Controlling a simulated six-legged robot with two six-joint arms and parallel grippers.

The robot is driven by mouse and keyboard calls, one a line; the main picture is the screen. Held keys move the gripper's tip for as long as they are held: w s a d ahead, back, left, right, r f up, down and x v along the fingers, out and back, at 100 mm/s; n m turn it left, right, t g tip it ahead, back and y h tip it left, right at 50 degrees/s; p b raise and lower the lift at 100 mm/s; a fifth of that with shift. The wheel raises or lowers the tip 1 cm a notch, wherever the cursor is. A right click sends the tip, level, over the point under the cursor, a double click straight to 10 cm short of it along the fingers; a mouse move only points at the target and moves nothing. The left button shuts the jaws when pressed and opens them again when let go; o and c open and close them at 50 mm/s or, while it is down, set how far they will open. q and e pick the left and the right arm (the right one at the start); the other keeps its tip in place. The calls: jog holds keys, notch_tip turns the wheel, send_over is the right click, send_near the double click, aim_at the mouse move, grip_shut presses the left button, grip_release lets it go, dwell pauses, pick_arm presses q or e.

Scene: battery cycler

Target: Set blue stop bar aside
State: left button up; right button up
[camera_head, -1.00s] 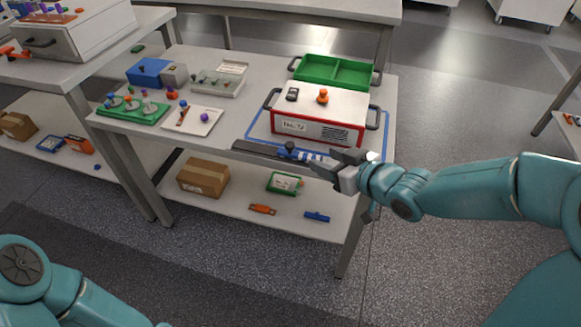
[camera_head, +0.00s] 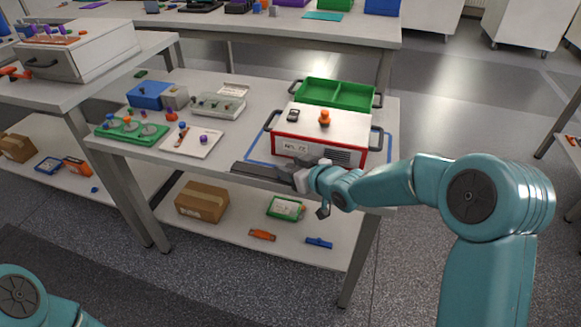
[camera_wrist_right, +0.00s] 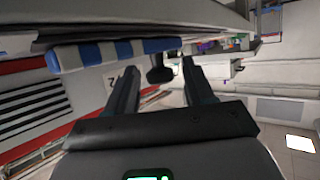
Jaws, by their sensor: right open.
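The blue stop bar (camera_wrist_right: 116,51) shows in the right wrist view as a blue-and-white striped bar across the upper left. A dark knob (camera_wrist_right: 160,72) stands by its right end, between my right gripper's fingers. My right gripper (camera_wrist_right: 158,76) is open there, with a finger on each side of the knob; I cannot tell whether they touch it. In the head view my right gripper (camera_head: 303,180) is at the table's front edge and hides the striped bar. My left gripper is out of view.
A red-and-white box (camera_head: 325,128) with an orange knob stands just behind my right gripper. A dark strip (camera_head: 260,172) runs along the front edge. A green tray (camera_head: 338,95) is behind the box. The lower shelf (camera_head: 225,232) holds a cardboard box and small items.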

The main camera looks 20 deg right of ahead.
jog(key=shift+w+a+f, duration=0.15)
jog(key=shift+w, duration=0.15)
